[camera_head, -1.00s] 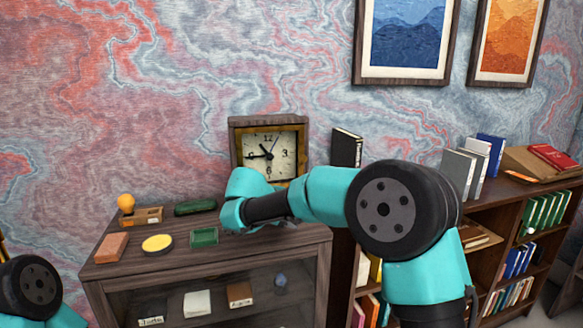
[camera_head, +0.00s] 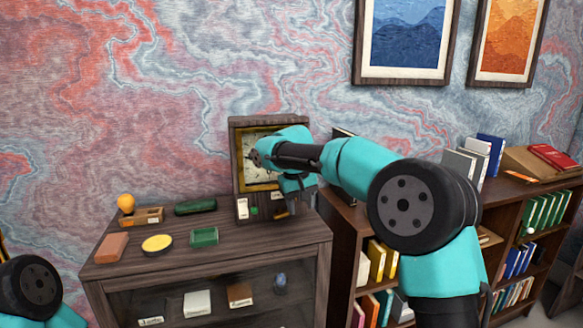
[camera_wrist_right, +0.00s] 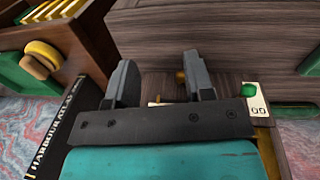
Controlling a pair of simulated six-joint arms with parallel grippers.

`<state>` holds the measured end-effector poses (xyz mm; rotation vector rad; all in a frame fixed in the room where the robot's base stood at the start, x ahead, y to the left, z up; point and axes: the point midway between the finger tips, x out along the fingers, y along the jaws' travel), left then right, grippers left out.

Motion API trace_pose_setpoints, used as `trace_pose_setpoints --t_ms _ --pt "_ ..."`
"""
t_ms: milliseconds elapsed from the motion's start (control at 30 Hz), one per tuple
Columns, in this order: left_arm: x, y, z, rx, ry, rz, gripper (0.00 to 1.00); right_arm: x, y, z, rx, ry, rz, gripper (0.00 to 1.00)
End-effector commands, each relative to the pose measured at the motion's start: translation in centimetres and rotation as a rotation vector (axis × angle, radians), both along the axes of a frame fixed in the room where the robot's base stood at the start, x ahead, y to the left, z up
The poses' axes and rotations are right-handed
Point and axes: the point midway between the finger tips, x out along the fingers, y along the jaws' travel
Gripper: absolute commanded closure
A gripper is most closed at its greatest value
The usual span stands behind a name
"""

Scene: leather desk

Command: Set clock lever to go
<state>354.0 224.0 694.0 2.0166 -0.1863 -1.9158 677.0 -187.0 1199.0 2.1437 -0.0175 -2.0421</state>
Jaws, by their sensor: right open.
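The square wooden clock (camera_head: 235,165) stands on the dark wooden cabinet against the wall. A brass-coloured knob (camera_wrist_right: 181,78), perhaps the lever, shows beside the right finger in the wrist view. My right gripper (camera_wrist_right: 161,82) is open, its fingers pointing down in front of the clock's lower right. I cannot tell whether it touches the knob. My left gripper is out of view.
A black book (camera_wrist_right: 60,135) stands beside the clock, close to my right gripper. A green tray (camera_head: 204,237), yellow disc (camera_head: 157,243), reddish block (camera_head: 111,247) and dark green case (camera_head: 195,206) lie on the cabinet top (camera_head: 255,238). Shelves (camera_head: 510,220) stand at the right.

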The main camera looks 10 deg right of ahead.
Motion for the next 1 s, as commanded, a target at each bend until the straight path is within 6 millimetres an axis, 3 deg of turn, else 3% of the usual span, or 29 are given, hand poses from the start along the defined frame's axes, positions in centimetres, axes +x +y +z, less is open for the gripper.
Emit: trace_pose_setpoints --t_ms 367,700,1000 --pt "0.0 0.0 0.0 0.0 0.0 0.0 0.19 1.2 0.6 3.1 0.299 -0.044 -0.114 0.52" --pt "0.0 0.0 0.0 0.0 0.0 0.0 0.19 2.3 1.3 7.1 0.569 -0.096 -0.187 0.52" --pt "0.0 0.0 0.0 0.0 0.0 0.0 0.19 2.8 1.8 9.9 0.725 -0.129 -0.216 0.52"
